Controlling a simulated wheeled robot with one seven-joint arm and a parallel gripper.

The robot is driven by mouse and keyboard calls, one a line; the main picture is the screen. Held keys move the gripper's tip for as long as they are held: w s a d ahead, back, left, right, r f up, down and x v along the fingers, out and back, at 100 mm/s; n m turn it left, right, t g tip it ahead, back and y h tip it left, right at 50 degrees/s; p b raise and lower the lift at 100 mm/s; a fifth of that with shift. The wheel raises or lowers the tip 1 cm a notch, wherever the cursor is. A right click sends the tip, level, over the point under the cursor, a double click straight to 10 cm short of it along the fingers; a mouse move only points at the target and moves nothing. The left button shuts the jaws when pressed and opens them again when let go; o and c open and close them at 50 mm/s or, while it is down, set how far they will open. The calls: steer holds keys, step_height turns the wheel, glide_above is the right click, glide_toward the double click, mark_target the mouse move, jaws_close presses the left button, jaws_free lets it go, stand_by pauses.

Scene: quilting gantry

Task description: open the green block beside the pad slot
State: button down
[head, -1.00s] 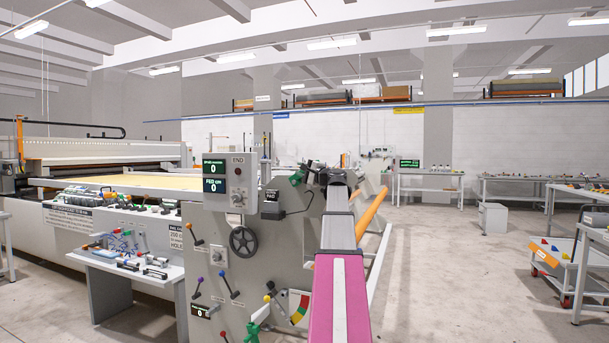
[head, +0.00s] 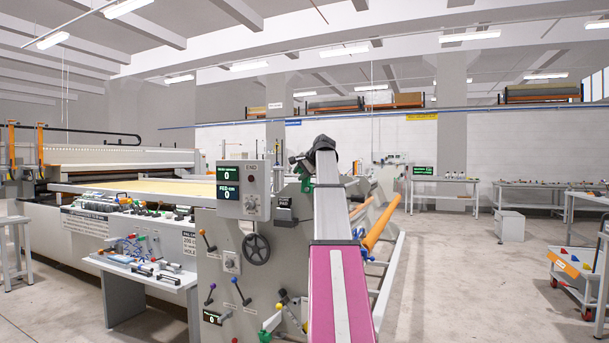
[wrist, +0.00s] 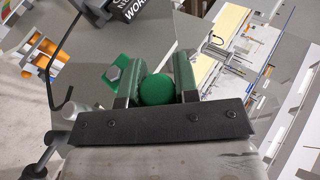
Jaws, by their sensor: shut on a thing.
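In the wrist view a round green knob (wrist: 157,90) sits between the two fingers of my gripper (wrist: 156,78), which is shut on it. A green block (wrist: 118,74) with a grey fitting shows just left of the knob, partly behind the left finger. How the knob joins the block is hidden by the fingers and the dark bar in front. The small dark PAD label (head: 284,202) is left of the arm.
The grey control panel (head: 243,190) and a black handwheel (head: 256,247) are left of my arm. An orange roller (head: 382,223) runs on its right. A side table (head: 150,276) with loose parts stands at left. The floor at right (head: 450,280) is open.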

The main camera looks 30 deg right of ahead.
steer(key=shift+w+a+f+g+h, duration=0.25)
steer(key=shift+w+a+g+h, duration=0.15)
steer(key=shift+w+a+g, duration=0.2)
steer(key=shift+w+a+f, duration=0.1)
steer(key=shift+w+f, duration=0.05)
steer(key=c, duration=0.9)
jaws_free()
steer(key=v, duration=1.1)
steer(key=shift+w, duration=0.1)
steer(key=shift+f, duration=0.1)
